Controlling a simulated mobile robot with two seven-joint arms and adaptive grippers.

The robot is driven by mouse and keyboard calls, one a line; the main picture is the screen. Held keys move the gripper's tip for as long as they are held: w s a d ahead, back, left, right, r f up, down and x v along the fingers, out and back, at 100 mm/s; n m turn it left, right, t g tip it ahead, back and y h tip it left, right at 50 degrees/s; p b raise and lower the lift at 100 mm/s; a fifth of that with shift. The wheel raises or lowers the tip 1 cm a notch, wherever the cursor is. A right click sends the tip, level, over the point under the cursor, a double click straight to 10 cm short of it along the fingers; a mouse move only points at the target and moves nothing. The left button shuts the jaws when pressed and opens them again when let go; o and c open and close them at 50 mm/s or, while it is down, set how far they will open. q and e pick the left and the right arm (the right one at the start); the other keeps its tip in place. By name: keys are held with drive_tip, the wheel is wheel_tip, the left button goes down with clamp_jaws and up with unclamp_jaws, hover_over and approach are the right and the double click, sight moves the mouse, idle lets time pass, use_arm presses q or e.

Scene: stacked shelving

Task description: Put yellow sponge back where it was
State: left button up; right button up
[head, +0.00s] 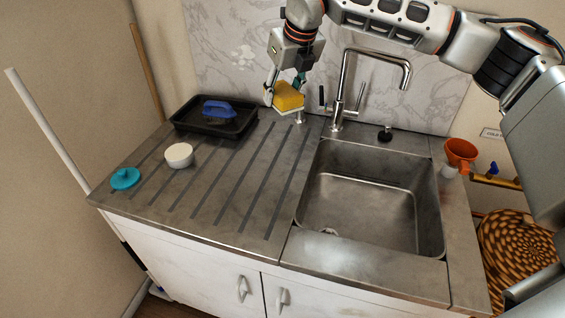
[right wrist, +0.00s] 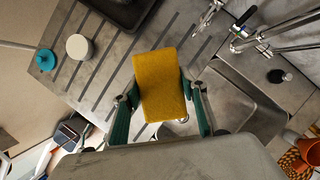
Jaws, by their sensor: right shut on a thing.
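My right gripper (head: 284,91) is shut on the yellow sponge (head: 289,97), near the back of the counter, just left of the faucet. In the right wrist view the sponge (right wrist: 160,84) sits between two green-padded fingers. A pale edge (head: 291,110) shows just under the sponge, with a small metal piece (head: 299,118) below it. I cannot tell whether the sponge touches them. My left gripper is not in view.
A black tray (head: 185,128) holding a blue-handled brush (head: 218,109) stands left. The faucet (head: 339,95) and empty sink (head: 370,205) are right. An orange funnel (head: 461,151) stands far right.

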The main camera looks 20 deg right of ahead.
sight(280, 159)
wheel_tip(280, 159, down, 20)
drive_tip(key=shift+w+r+p, duration=0.1)
drive_tip(key=shift+p, duration=0.8)
drive_tip(key=o, duration=0.6)
drive_tip(key=shift+f, duration=0.2)
drive_tip(key=o, duration=0.4)
drive_tip(key=shift+r, duration=0.15)
drive_tip(key=shift+r, duration=0.2)
drive_tip(key=b+v, duration=0.1)
drive_tip(key=v, duration=1)
drive_tip(key=shift+s+r, duration=0.3)
